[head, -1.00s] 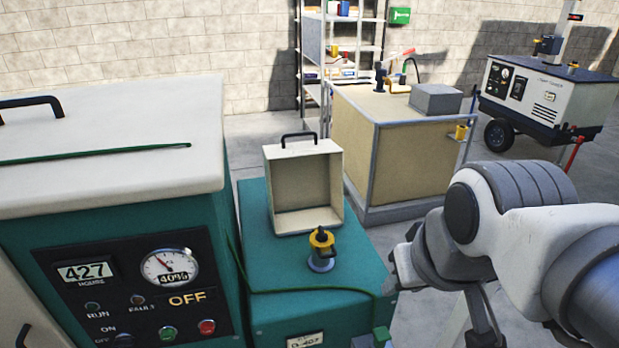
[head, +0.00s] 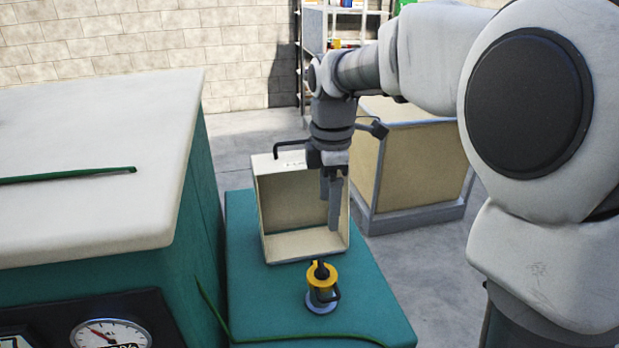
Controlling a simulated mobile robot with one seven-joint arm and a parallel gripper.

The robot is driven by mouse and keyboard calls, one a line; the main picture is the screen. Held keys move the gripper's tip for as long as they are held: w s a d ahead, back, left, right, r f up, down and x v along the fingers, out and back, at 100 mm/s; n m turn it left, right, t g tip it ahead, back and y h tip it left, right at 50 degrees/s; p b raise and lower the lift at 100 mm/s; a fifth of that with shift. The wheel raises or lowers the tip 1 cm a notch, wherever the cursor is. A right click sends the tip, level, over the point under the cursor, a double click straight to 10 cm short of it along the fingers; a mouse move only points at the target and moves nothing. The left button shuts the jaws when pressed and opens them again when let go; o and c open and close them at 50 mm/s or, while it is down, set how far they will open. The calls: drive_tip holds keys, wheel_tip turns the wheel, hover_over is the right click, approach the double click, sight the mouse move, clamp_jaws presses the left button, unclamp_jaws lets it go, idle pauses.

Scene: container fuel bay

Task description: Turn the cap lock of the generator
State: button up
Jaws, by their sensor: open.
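The generator is the teal machine with a cream lid (head: 90,150) at the left and a lower teal top (head: 375,300) beside it. On that lower top stands the fuel cap (head: 322,278), yellow with a dark lock piece on it, on a grey round base. A cream open box-shaped cover (head: 265,210) stands tilted up behind the cap, its hollow side facing me. My gripper (head: 331,218) points down above and a little behind the cap, in front of the cover's opening. Its fingers are apart, with nothing between them, and do not touch the cap.
A green cord (head: 270,341) runs along the front of the lower top. A tan cabinet with a grey frame (head: 415,170) stands behind to the right, partly hidden by my arm. Shelves (head: 312,60) stand by the brick wall. Grey floor between is clear.

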drive_tip(key=w+f+n, duration=0.1)
drive_tip(key=w, duration=0.1)
drive_tip(key=b, duration=0.3)
approach(322, 266)
wheel_tip(322, 266, down, 9)
drive_tip(key=shift+w, duration=0.15)
drive_tip(key=c, duration=1.4)
drive_tip(key=shift+o, duration=0.2)
